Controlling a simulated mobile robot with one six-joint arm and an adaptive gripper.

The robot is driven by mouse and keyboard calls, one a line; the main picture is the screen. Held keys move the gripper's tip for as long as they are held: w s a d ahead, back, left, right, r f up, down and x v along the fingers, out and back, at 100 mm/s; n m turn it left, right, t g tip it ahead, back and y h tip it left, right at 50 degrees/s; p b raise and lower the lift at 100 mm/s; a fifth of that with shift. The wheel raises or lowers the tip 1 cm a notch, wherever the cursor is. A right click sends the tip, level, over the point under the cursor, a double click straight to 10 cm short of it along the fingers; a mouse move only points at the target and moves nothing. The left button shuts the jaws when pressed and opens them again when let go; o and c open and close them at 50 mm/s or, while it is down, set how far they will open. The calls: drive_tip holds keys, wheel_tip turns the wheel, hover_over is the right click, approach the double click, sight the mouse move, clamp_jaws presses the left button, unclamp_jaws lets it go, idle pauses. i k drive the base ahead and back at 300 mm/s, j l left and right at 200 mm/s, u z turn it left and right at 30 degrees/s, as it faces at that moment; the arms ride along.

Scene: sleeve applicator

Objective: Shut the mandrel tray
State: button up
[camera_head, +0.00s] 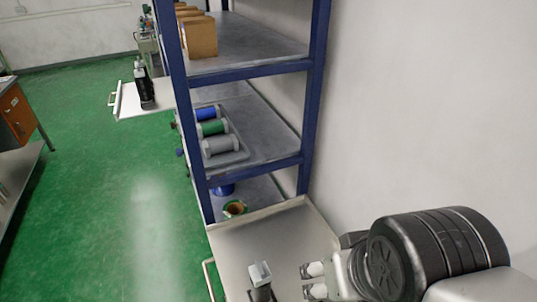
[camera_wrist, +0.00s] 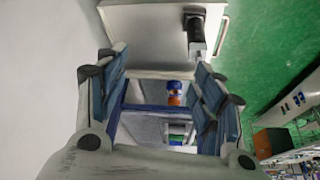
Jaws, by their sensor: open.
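A flat pale tray (camera_head: 262,232) sticks out of the blue-framed shelf at the bottom of the head view, pulled out. Its bar handle (camera_head: 208,282) is on the left edge. A dark upright piece with a silver top (camera_head: 260,275) stands on it. In the wrist view the tray (camera_wrist: 150,30) fills the top, with the dark piece (camera_wrist: 196,32) near its handle side. My gripper (camera_head: 306,281) is over the tray, right of the dark piece, its two fingers apart and nothing between them. I cannot tell from the pictures whether this is the mandrel tray.
A second tray (camera_head: 124,104) is out farther back, with a dark piece (camera_head: 146,94) on it. Shelves hold spools (camera_head: 216,130) and brown blocks (camera_head: 200,38). A white wall (camera_head: 420,100) is close on the right. Green floor (camera_head: 90,200) is clear at left.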

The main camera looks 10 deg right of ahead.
sight(128, 105)
drive_tip(key=j, duration=0.95)
drive_tip(key=i+j, duration=0.15)
drive_tip(key=j, duration=1.8)
drive_tip(key=i+j, duration=0.15)
drive_tip(key=j, duration=0.8)
drive_tip(key=i+z, duration=0.15)
drive_tip(key=i, duration=0.7)
drive_tip(key=i+z, duration=0.2)
drive_tip(key=i, duration=0.65)
drive_tip(key=i+j+z, duration=0.15)
drive_tip(key=i, duration=0.7)
